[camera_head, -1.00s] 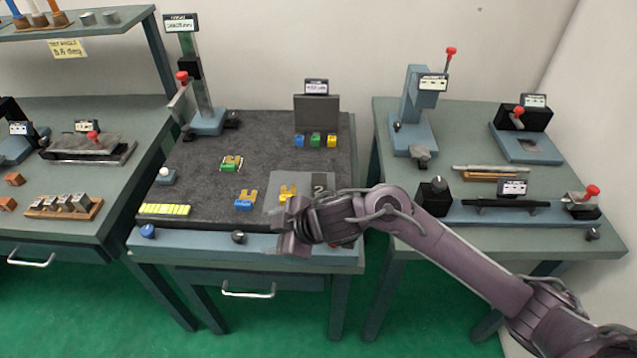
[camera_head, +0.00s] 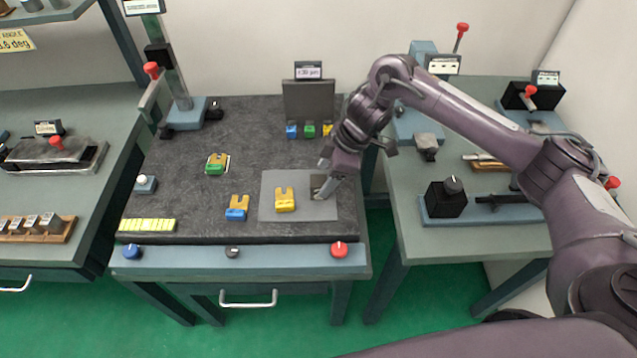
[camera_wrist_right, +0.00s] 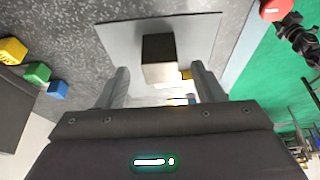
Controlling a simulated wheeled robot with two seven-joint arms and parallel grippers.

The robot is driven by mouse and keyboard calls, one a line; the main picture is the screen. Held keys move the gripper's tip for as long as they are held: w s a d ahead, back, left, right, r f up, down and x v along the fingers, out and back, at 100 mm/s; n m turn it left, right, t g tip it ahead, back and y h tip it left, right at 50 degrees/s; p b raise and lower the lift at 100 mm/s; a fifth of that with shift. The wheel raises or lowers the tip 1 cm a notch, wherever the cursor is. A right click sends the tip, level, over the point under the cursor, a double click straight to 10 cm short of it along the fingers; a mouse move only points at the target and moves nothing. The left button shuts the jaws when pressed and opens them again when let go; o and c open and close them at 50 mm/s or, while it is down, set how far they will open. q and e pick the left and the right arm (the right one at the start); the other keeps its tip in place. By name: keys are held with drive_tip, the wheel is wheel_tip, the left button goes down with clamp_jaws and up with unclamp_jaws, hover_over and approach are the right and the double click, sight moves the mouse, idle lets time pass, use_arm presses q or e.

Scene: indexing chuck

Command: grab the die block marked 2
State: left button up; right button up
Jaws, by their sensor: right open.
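The die block (camera_head: 317,182) is a small dark grey block on the right part of a grey plate (camera_head: 270,183). My right gripper (camera_head: 325,180) is over it in the head view, hiding part of it and its mark. In the right wrist view the block (camera_wrist_right: 158,48) has a dark top and a paler side. It lies ahead of the open fingers of my right gripper (camera_wrist_right: 160,82), in line with the gap between them. I cannot tell whether the fingers touch it. My left gripper is not in view.
A yellow forked block (camera_head: 285,200) stands on the same plate. A blue-and-yellow one (camera_head: 237,208) and a green-and-yellow one (camera_head: 216,164) stand on the dark mat (camera_head: 190,218). A red knob (camera_head: 339,249) is on the front edge. A grey upright panel (camera_head: 309,102) stands behind.

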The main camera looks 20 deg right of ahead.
sight(320, 180)
drive_tip(key=x, duration=0.3)
drive_tip(key=shift+a+r+p, duration=0.1)
drive_tip(key=shift+a+p, duration=0.05)
drive_tip(key=shift+p, duration=0.2)
drive_tip(key=shift+a+f, duration=0.2)
drive_tip(key=shift+f, duration=0.35)
drive_tip(key=shift+w, duration=0.1)
drive_tip(key=c, duration=0.9)
clamp_jaws()
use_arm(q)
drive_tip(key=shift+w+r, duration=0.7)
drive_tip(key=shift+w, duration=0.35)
use_arm(e)
drive_tip(key=shift+r, duration=0.1)
